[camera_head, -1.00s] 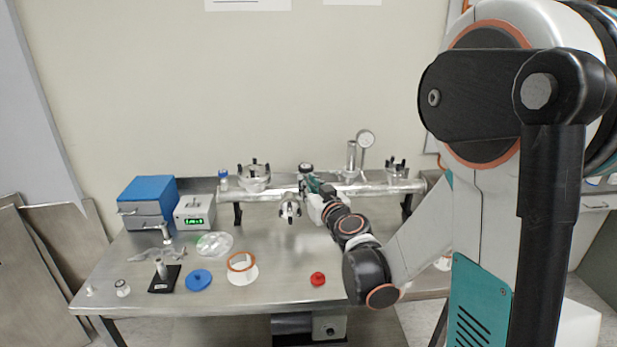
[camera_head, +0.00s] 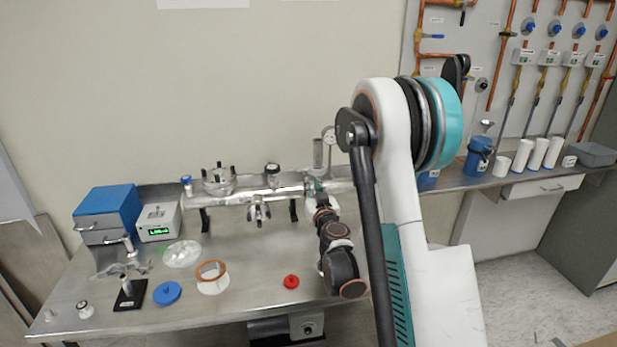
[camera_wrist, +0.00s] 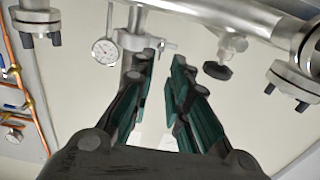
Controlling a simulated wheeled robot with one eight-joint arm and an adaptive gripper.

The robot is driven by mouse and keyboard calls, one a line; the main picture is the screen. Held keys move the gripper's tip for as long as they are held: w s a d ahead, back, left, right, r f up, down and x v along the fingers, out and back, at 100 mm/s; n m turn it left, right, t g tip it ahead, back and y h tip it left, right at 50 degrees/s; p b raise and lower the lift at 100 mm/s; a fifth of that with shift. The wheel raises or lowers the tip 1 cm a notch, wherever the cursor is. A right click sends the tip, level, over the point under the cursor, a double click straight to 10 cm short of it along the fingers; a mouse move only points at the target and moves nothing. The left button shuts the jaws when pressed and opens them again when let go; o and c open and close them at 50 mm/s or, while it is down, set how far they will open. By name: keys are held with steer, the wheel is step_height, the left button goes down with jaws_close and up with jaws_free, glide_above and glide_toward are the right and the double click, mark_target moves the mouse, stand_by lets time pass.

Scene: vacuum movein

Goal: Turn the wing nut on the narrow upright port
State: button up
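The narrow upright port (camera_head: 318,152) is a silver tube standing on the horizontal metal chamber, with the dial gauge close by. In the wrist view the port (camera_wrist: 129,75) hangs downward, partly behind my left finger, with a clamp around it. A small metal piece, apparently the clamp's wing nut (camera_wrist: 166,44), sticks out to its right, just beyond my fingertips. My gripper (camera_wrist: 163,62) is open and empty, its two teal-padded fingers apart. In the head view my gripper (camera_head: 314,188) is at the chamber just below the port; its fingertips are hard to make out and contact is unclear.
The horizontal chamber (camera_head: 250,194) carries a flanged port (camera_head: 218,178) and a black-knobbed port (camera_head: 272,172). The dial gauge (camera_head: 328,134) stands close beside the narrow port. A red cap (camera_head: 291,281), blue disc (camera_head: 167,292) and orange-ringed part (camera_head: 212,277) lie on the front table.

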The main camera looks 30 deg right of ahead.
mark_target(307, 175)
steer(key=b+x, duration=0.1)
steer(key=x, duration=0.5)
steer(key=shift+w+f, duration=0.1)
steer(key=shift+w, duration=0.25)
jaws_close()
